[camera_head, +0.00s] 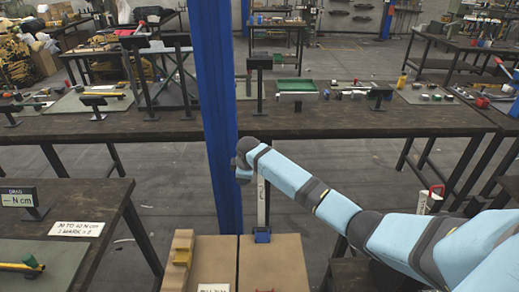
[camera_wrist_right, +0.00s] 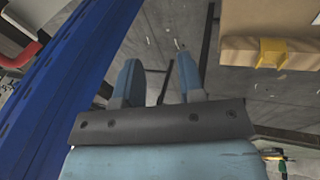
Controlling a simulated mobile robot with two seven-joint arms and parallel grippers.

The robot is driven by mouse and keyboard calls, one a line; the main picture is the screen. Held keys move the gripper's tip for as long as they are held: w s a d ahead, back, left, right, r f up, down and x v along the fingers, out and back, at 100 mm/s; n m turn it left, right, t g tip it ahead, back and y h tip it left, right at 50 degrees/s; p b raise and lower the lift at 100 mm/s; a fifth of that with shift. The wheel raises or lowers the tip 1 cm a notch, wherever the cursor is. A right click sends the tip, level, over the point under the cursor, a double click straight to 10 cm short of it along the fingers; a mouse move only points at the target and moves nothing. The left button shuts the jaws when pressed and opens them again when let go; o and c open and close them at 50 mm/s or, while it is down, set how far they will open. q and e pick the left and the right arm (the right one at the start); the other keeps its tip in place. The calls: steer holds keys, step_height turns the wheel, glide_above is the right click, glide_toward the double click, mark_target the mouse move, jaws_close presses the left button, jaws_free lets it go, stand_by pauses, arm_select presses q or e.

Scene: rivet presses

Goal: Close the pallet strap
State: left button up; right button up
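A cardboard box (camera_head: 214,262) stands at the bottom centre of the head view, with a dark line down its top. A pale upright strip (camera_head: 262,203) with dark edges rises from a small blue piece (camera_head: 262,236) at the box's far edge; it looks like the strap and its buckle, but I cannot be sure. My right gripper (camera_head: 242,168) is above and slightly left of the strip's top, beside the blue post. In the right wrist view its two fingers (camera_wrist_right: 160,78) are apart with nothing clearly held. My left gripper is out of view.
A tall blue post (camera_head: 216,120) stands close to my right gripper. A yellow block (camera_wrist_right: 271,53) sits at the box edge. A dark workbench (camera_head: 340,121) crosses behind; another table (camera_head: 105,215) is at left. Bare floor (camera_head: 165,185) lies between.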

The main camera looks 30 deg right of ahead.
steer(key=w+d+r+g+b, duration=0.1)
steer(key=w+d+r, duration=0.2)
steer(key=d+r, duration=0.45)
steer(key=w+d+r+g+b, duration=0.1)
steer(key=w+d+r+b, duration=0.2)
steer(key=r, duration=0.7)
steer(key=shift+n+h, duration=0.3)
steer(key=f, duration=0.4)
steer(key=w+d+f, duration=0.1)
steer(key=f, duration=0.3)
steer(key=w+d+f+p, duration=0.1)
steer(key=f, duration=0.4)
steer(key=shift+w+d, duration=0.15)
steer(key=shift+d, duration=0.05)
jaws_close()
